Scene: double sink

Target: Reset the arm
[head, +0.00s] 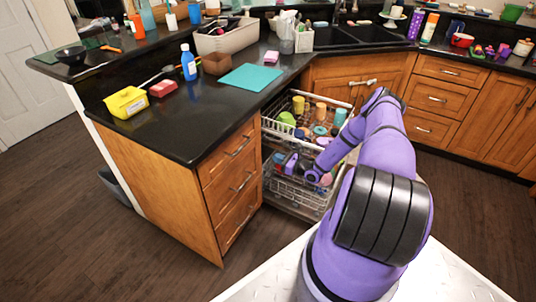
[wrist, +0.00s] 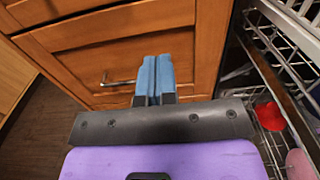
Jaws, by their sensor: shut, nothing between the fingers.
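My purple arm (head: 372,210) reaches forward from the lower right, bends, and comes down at the open dishwasher in the head view. In the wrist view my gripper (wrist: 155,72) has its two blue fingers together, with nothing between them. The fingers point toward a wooden drawer front (wrist: 105,50) with a metal handle (wrist: 118,80); whether they touch it I cannot tell. In the head view the fingers are too small to make out clearly among the dishes.
The dishwasher's upper rack (head: 300,95) is pulled out and holds cups and a green bowl (head: 286,119). In the wrist view a rack (wrist: 290,45) stands close on the right, with a red item (wrist: 269,116). Black counter (head: 185,125) lies left; open floor (head: 455,185) lies right.

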